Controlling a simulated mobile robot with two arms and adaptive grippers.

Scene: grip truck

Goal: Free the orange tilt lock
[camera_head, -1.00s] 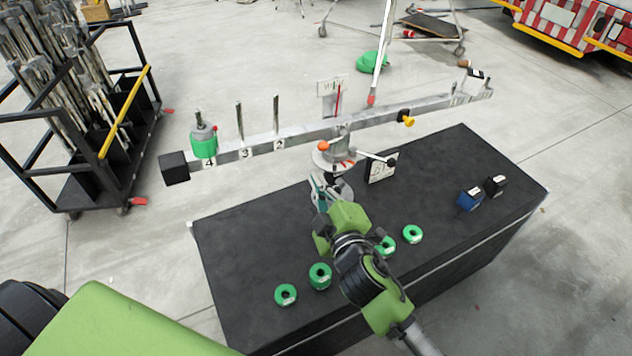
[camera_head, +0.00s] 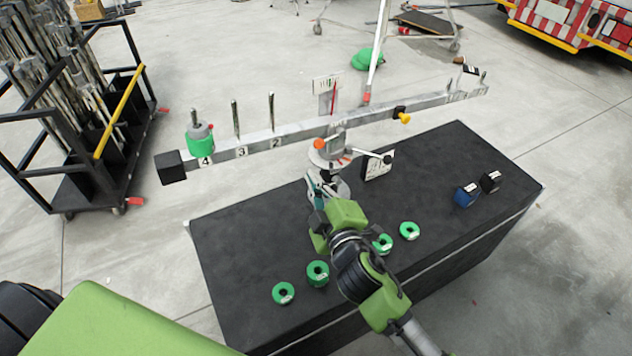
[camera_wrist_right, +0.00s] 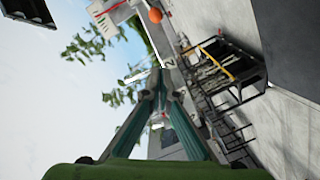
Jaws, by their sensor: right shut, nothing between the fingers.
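The orange tilt lock shows as a round orange knob (camera_head: 319,143) on the left side of the grey pivot head, under the long balance beam (camera_head: 310,128). It also shows at the top of the right wrist view (camera_wrist_right: 155,15). My right gripper (camera_head: 314,180) is just below the knob in the head view, its fingers pointing up towards the pivot. In the wrist view its fingers (camera_wrist_right: 160,84) are together with nothing between them, apart from the knob. My left gripper is not in view.
Several green rings (camera_head: 318,272) lie on the black table (camera_head: 240,240). A green weight (camera_head: 201,145) sits on the beam's peg 4. A rod cart (camera_head: 100,180) stands at left.

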